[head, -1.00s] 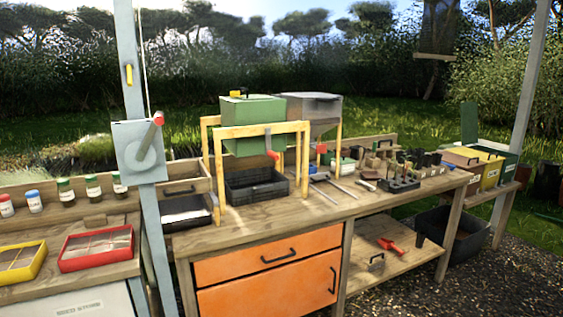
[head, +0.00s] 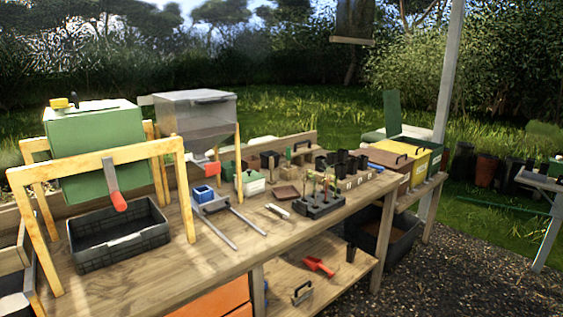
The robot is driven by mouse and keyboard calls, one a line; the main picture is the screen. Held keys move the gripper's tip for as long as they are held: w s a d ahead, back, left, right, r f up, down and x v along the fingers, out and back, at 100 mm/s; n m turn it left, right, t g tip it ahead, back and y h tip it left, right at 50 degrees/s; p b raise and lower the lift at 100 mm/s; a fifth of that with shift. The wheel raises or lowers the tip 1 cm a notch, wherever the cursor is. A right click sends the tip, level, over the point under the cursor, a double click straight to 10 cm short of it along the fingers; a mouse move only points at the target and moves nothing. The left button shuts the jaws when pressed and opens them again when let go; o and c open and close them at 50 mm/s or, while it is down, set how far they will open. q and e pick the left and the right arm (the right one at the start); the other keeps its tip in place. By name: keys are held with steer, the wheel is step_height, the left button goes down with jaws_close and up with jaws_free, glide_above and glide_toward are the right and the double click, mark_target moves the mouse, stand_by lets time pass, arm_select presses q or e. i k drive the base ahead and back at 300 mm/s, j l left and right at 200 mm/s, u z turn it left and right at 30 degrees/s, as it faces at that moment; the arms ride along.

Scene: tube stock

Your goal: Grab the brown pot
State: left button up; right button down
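A reddish-brown pot (head: 487,169) stands at the far right of the head view, in a row of darker pots on the ground beyond the bench. It is small in the picture, and I cannot tell its exact shape. On the bench lies a small flat brown dish (head: 286,194), and small dark pots (head: 342,158) stand near it. Neither of my grippers is in view.
The wooden bench (head: 170,265) runs across the front, with a green hopper (head: 95,150) over a black crate (head: 118,247) at left. Lidded bins (head: 400,160) stand at its right end. A post (head: 447,75) rises there. Gravel (head: 460,275) at right is clear.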

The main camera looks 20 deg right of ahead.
mark_target(252, 162)
steer(key=i+l+z, duration=0.2)
steer(key=i, duration=0.25)
steer(key=i+l+z, duration=0.2)
steer(key=i+l, duration=0.15)
steer(key=i+l+u, duration=0.1)
steer(key=i+l, duration=0.15)
steer(key=l, duration=0.15)
steer(key=i+l+u, duration=0.1)
steer(key=l, duration=0.3)
steer(key=i, duration=0.1)
